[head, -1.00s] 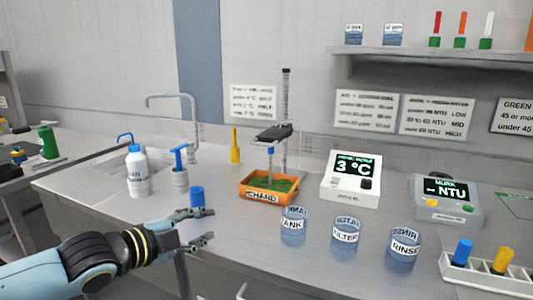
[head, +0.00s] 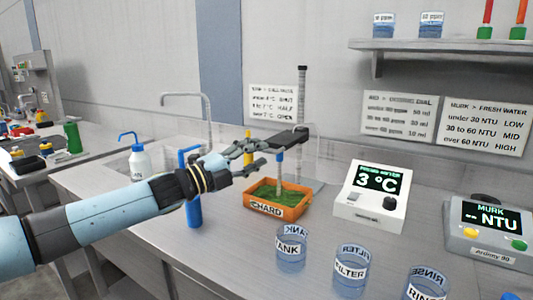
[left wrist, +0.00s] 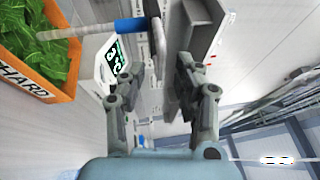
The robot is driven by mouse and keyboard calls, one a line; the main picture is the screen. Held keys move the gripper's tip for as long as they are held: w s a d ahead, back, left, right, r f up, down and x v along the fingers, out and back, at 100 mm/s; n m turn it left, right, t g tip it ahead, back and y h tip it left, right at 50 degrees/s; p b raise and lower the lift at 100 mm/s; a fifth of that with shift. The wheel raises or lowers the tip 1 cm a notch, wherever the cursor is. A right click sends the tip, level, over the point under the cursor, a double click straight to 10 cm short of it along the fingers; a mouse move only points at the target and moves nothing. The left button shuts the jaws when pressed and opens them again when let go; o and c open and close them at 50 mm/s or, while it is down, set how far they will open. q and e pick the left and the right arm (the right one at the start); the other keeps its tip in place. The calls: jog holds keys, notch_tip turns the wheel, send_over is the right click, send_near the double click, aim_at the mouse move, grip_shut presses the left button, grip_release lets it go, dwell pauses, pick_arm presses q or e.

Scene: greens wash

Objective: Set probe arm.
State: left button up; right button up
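My left gripper (head: 258,154) is open at the near left end of the probe arm. The blue probe cap (left wrist: 130,25) and the tray (left wrist: 62,75) also show there. My right gripper is out of view.
The white 3 °C meter (head: 370,195) and the grey MURK meter (head: 490,232) stand to the right. Beakers marked TANK (head: 291,250), FILTER (head: 350,268) and RINSE (head: 425,285) stand in front. A white bottle (head: 139,162) and a tap (head: 210,115) are at left.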

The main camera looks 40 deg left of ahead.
pick_arm(q)
jog(key=x, duration=0.2)
jog(key=shift+w+d+r+p, duration=0.1)
jog(key=shift+w+r+p, duration=0.05)
jog(key=shift+w+p, duration=0.2)
jog(key=shift+w, duration=0.1)
jog(key=shift+c, duration=1.1)
grip_shut()
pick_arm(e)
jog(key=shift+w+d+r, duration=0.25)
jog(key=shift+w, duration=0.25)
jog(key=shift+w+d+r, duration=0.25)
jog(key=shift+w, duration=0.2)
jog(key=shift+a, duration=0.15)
